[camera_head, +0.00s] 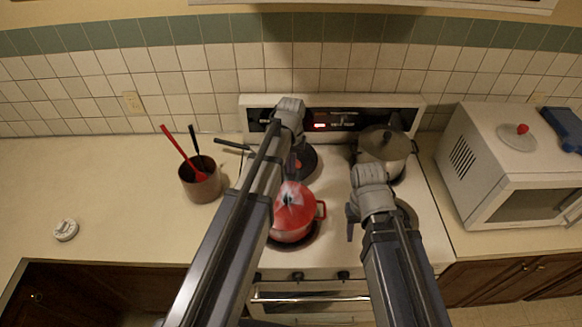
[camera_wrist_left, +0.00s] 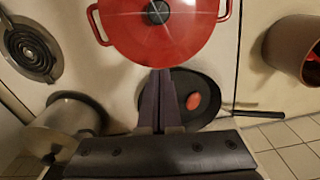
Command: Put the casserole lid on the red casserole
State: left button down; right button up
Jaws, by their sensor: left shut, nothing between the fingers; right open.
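The red casserole (camera_head: 291,236) stands on the front left of the stove. A red domed lid (camera_head: 294,205) with a dark knob, clearer in the left wrist view (camera_wrist_left: 185,35), sits on it and appears to cover its top. My left gripper (camera_wrist_left: 160,75) is shut and empty, with its fingertips beside the casserole's rim, over the gap toward the frying pan. In the head view its fingers are mostly hidden by my arm. My right gripper (camera_head: 354,218) is open and empty over the stove's front right, right of the casserole; one finger is hidden.
A dark frying pan (camera_wrist_left: 215,88) holding a red item is behind the casserole. A steel pot (camera_head: 386,146) is at back right. A utensil crock (camera_head: 202,184) stands left. A clear lid (camera_head: 517,138) with red knob lies on the microwave (camera_head: 480,155). The left counter is mostly clear.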

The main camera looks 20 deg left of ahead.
aim_at(289, 192)
pick_arm(q)
notch_tip(289, 192, down, 7)
jog(key=b, duration=0.5)
jog(key=shift+r+b, duration=0.1)
jog(key=shift+b, duration=0.3)
jog(key=s, duration=0.3)
jog(key=shift+s+d+r, duration=0.1)
jog(key=shift+s+d, duration=0.15)
jog(key=shift+s, duration=0.25)
jog(key=shift+s+d, duration=0.15)
jog(key=shift+s, duration=0.65)
jog(key=shift+w, duration=0.2)
